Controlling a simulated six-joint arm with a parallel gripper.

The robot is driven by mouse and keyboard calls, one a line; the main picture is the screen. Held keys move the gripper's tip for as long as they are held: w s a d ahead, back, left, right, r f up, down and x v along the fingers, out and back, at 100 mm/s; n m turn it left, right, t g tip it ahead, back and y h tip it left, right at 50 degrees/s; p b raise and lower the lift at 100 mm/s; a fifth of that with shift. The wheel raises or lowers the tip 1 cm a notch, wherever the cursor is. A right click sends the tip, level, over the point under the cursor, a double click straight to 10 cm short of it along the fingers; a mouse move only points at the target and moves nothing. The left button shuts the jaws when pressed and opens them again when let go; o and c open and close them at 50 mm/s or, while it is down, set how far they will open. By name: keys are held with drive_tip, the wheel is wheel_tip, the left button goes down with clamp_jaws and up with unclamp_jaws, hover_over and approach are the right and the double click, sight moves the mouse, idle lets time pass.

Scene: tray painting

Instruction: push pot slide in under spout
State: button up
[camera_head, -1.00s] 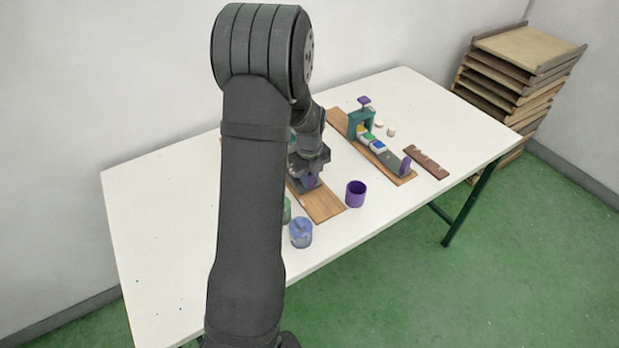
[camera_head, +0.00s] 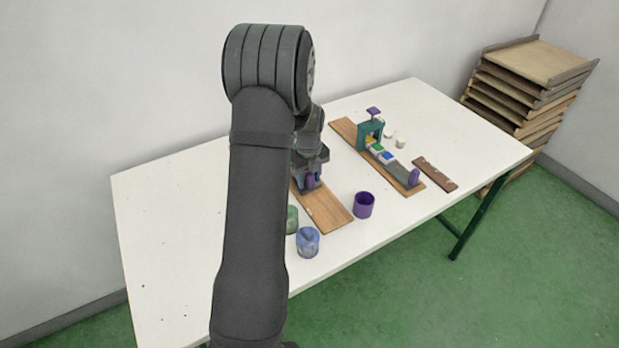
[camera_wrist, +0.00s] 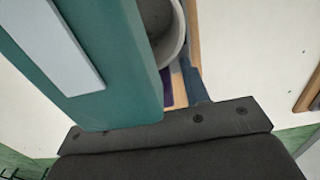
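The wooden board (camera_head: 330,212) of the pot station lies on the table. A purple slide handle (camera_head: 311,181) shows at my gripper (camera_head: 311,172), over the board; the handle shows as a purple strip (camera_wrist: 179,88) in the wrist view. A grey round pot (camera_wrist: 171,45) is partly visible there beside a large teal upright (camera_wrist: 128,60). The spout is not clearly visible, and my arm hides most of this station in the head view. A blue-grey finger-like piece (camera_wrist: 194,82) is beside the purple strip. The finger gap is hidden.
A purple cup (camera_head: 364,206) stands right of the board, with a blue jar (camera_head: 307,243) and a green jar (camera_head: 291,220) near the front. A second board (camera_head: 345,130) carries a teal frame (camera_head: 361,136) and paint blocks. A brown strip (camera_head: 436,174) lies farther right.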

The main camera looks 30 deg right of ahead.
drive_tip(key=shift+r, duration=0.1)
wheel_tip(320, 180, up, 17)
idle(0.5)
idle(0.4)
wheel_tip(320, 180, down, 17)
drive_tip(key=shift+s+r, duration=0.1)
drive_tip(key=shift+r, duration=0.1)
drive_tip(key=shift+f, duration=0.3)
drive_tip(key=shift+s, duration=0.3)
